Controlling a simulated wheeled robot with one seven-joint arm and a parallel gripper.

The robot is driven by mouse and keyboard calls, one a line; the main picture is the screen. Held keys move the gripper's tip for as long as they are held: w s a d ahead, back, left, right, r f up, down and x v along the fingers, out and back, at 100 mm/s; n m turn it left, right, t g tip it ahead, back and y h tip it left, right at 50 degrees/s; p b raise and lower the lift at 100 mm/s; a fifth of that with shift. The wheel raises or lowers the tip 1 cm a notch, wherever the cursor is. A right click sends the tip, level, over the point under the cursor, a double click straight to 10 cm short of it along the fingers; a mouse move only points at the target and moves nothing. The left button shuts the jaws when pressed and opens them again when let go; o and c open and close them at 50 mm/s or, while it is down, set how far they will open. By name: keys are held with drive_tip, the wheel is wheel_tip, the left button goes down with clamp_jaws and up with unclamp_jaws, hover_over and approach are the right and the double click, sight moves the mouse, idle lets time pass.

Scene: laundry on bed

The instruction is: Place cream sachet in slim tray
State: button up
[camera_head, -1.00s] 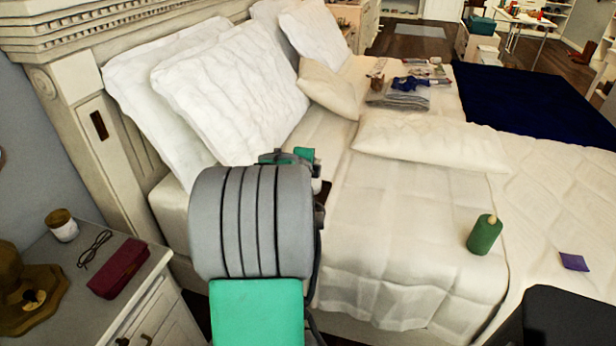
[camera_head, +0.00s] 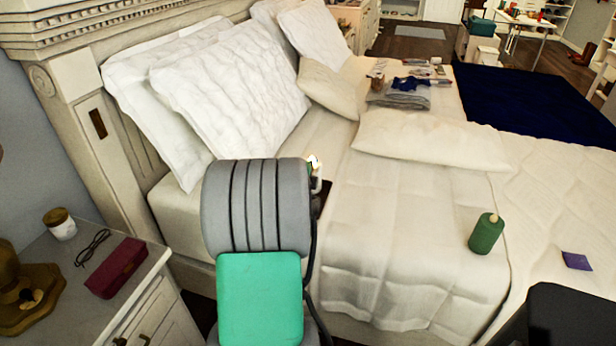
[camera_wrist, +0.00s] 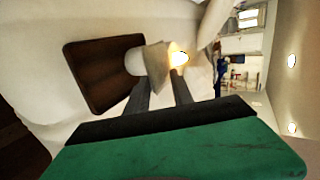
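The slim tray is a dark brown flat board (camera_wrist: 105,70) at the left of the wrist view; in the head view only a dark sliver (camera_head: 325,192) shows beside my arm. My gripper (camera_wrist: 163,78) has its two dark fingers on either side of a beige-grey piece (camera_wrist: 157,64), which looks like the cream sachet held between the fingertips. The sachet is close in front of the tray's edge; whether it touches the tray cannot be told. My arm hides the gripper's fingers and the sachet in the head view.
A white cylinder (camera_wrist: 134,62) with a bright flame-like glow (camera_wrist: 179,57) stands by the tray, partly behind the sachet; it looks like a lit candle. White pillows (camera_head: 230,90) are beyond my arm.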

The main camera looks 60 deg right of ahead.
drive_tip(key=o, duration=0.4)
drive_tip(key=shift+c, duration=0.2)
